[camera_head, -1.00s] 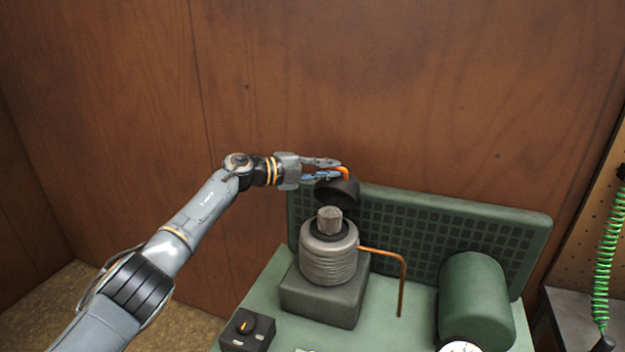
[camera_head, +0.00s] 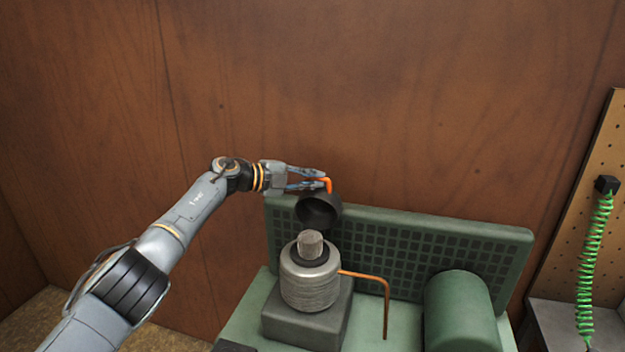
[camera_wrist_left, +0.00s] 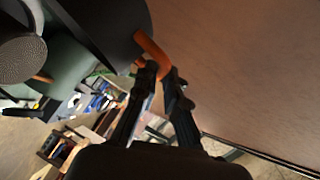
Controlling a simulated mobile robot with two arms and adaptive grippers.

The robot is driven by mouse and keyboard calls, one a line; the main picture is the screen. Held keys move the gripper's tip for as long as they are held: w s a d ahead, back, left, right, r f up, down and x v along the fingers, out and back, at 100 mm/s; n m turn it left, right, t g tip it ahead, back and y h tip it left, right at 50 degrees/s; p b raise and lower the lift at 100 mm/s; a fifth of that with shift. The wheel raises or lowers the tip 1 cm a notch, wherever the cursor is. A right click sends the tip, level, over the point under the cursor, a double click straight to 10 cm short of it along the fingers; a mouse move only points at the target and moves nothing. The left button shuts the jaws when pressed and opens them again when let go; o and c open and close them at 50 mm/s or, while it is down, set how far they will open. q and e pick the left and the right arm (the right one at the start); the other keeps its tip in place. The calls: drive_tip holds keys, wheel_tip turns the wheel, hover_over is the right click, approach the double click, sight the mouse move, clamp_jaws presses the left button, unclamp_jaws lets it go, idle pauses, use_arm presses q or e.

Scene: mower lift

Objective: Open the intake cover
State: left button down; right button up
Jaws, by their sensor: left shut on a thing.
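The intake cover (camera_head: 318,212) is a dark round cup with an orange handle (camera_head: 329,186). It is tilted up, its hollow inside facing the camera, above and behind the grey mesh intake (camera_head: 311,245) on top of the ribbed metal cylinder (camera_head: 310,280). The intake is uncovered. My left gripper (camera_head: 322,179) is shut on the orange handle. In the left wrist view, the fingers (camera_wrist_left: 164,76) close around the lower part of the handle (camera_wrist_left: 152,50), beside the black cover (camera_wrist_left: 112,22). The mesh intake (camera_wrist_left: 20,60) shows at the left there. My right gripper is not in view.
A green grille panel (camera_head: 450,243) stands behind the cylinder. A copper pipe (camera_head: 387,305) and a green tank (camera_head: 460,312) are to its right. A brown wood wall (camera_head: 420,90) rises behind. A green coiled hose (camera_head: 592,260) hangs at the far right.

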use_arm(q)
drive_tip(key=c, duration=1.5)
unclamp_jaws()
drive_tip(key=shift+r, duration=0.45)
drive_tip(key=shift+o, duration=0.5)
drive_tip(key=shift+s, duration=0.2)
drive_tip(key=shift+f, duration=0.15)
drive_tip(key=shift+a, duration=0.35)
drive_tip(key=v, duration=1.1)
drive_tip(key=shift+s, duration=0.3)
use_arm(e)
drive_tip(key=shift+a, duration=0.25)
